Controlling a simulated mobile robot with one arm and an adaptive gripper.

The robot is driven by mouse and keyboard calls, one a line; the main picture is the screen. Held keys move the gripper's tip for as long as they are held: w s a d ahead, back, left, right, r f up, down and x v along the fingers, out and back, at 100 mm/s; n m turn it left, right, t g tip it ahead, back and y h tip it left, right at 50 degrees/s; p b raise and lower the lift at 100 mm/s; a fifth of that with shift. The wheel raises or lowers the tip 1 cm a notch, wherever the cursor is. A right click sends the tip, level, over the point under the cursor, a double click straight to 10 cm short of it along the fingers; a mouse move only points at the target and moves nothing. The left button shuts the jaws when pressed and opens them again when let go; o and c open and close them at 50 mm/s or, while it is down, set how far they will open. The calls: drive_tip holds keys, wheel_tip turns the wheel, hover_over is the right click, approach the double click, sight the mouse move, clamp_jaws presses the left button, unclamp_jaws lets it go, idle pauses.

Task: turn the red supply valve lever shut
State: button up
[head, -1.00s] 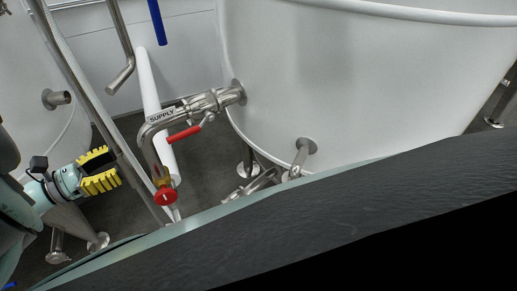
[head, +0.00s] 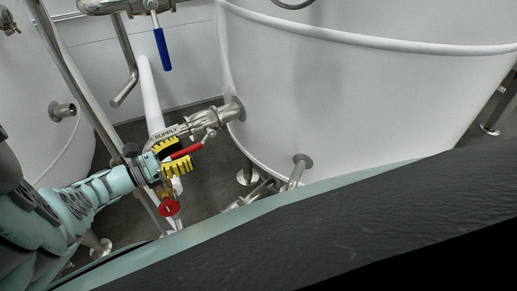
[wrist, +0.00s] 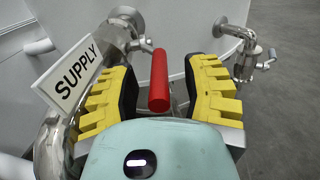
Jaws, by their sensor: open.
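The red supply valve lever (head: 187,151) sticks out from the steel valve (head: 208,119) on the pipe by the large white tank. In the wrist view the red lever (wrist: 159,82) points toward the camera, between the two yellow-padded fingers. My gripper (head: 178,158) is open around the lever, with a gap on both sides; the wrist view shows the open gripper (wrist: 160,88) too. A white SUPPLY label (wrist: 75,74) sits on the pipe left of the lever; it also shows in the head view (head: 166,133). The gripper partly hides the pipe.
A blue lever (head: 162,49) hangs above. The large white tank (head: 340,95) fills the right, and a steel upright pipe (head: 85,85) runs close to my arm.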

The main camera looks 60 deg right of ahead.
drive_tip(key=shift+s+d, duration=0.15)
drive_tip(key=shift+d, duration=0.15)
clamp_jaws()
idle(0.3)
